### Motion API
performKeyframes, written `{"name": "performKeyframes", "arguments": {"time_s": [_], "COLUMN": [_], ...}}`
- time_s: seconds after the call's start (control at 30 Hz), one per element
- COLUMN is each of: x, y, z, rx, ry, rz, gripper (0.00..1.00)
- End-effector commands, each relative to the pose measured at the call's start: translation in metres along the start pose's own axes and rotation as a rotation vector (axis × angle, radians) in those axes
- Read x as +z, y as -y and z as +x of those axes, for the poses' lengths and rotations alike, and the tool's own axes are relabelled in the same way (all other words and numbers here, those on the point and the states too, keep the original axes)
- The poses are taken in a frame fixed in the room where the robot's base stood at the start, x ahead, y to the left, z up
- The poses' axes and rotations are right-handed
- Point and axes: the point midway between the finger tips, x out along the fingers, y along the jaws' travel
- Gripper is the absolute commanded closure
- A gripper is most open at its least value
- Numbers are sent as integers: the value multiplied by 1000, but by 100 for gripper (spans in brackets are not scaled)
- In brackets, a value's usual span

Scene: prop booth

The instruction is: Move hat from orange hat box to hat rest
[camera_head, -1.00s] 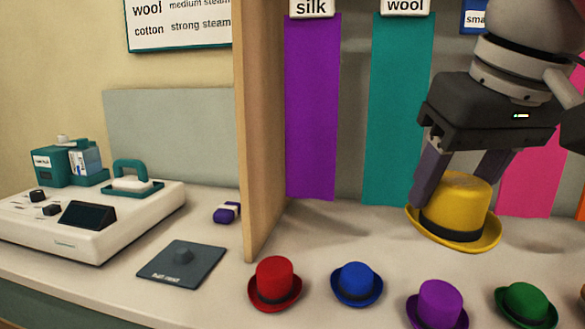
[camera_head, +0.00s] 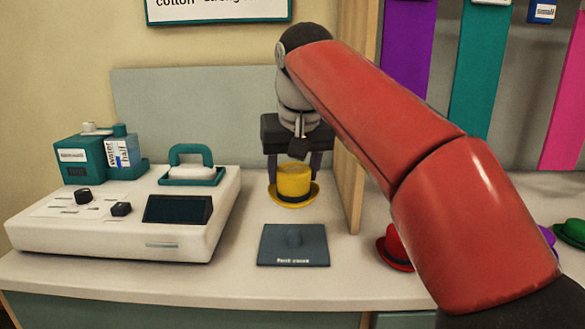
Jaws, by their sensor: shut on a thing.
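A yellow top hat (camera_head: 293,181) with a dark band is held upright by my gripper (camera_head: 294,168), which is shut on its crown. The small purple thing seen earlier behind the plate is hidden now. I see no orange hat box in view.
A wooden divider (camera_head: 352,150) stands close to the right of my gripper. A white console (camera_head: 120,225) with a teal-handled piece (camera_head: 192,168) is at left, with teal boxes (camera_head: 85,155) behind. A red hat (camera_head: 394,250) and a green hat (camera_head: 571,232) are right of the divider.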

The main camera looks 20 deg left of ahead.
Motion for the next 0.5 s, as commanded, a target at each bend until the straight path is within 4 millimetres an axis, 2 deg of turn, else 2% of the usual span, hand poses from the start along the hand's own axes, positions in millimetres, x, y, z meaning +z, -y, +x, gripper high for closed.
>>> {"name": "performKeyframes", "arguments": {"time_s": [0.27, 0.5], "x": [5, 16], "y": [0, 0], "z": [18, 44], "rx": [3, 2], "ry": [0, -1], "rz": [4, 4], "gripper": [66, 66]}}
